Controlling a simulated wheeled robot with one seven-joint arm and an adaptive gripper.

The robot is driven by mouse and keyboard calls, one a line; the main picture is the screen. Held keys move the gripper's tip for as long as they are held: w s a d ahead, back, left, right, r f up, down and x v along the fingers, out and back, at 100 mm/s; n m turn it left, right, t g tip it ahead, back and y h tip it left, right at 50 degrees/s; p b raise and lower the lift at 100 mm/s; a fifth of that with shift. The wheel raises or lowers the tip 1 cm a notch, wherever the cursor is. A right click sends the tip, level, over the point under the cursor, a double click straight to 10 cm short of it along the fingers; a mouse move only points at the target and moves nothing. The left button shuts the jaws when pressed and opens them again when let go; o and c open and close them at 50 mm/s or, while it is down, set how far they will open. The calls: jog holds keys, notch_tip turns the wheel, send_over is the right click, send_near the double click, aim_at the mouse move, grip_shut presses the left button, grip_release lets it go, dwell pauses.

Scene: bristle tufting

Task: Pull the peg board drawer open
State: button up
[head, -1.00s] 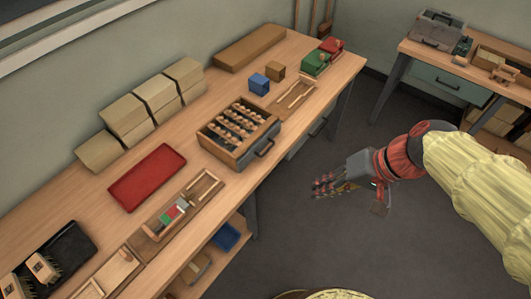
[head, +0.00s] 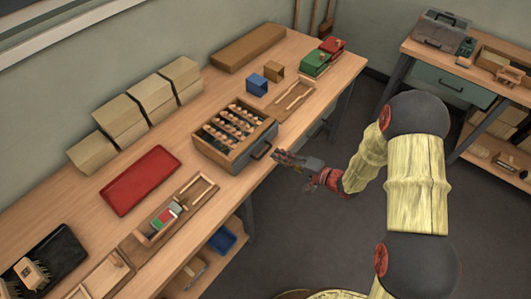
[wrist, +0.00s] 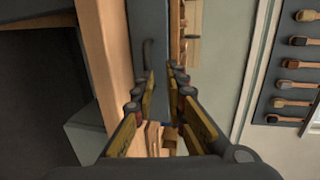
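The peg board drawer (head: 250,151) is a wooden box on the long bench with rows of round-topped pegs and a grey front. Its dark bar handle (head: 262,150) is on that front, facing the aisle. My gripper (head: 279,155) is just in front of the handle, at about bench-top height. In the wrist view, my gripper (wrist: 158,86) is open with nothing between its fingers. The grey drawer front (wrist: 149,20) and the handle (wrist: 149,54) appear ahead, beyond the fingertips. The handle looks apart from the fingers.
A red tray (head: 142,180) and a narrow parts tray (head: 190,207) lie left of the drawer. A blue block (head: 257,85) and another wooden tray (head: 292,101) are beyond it. The floor aisle is clear.

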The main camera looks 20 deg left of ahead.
aim_at(266, 151)
jog(key=shift+m+t, duration=0.3)
jog(key=shift+t, duration=0.1)
jog(key=w+a+f, duration=0.1)
jog(key=a, duration=0.1)
jog(key=w+a+f+b, duration=0.1)
jog(key=a, duration=0.1)
jog(key=w+a+f, duration=0.1)
jog(key=a+f, duration=0.1)
jog(key=shift+w+a, duration=0.35)
jog(key=shift+c, duration=0.4)
grip_shut()
jog(key=shift+d, duration=0.1)
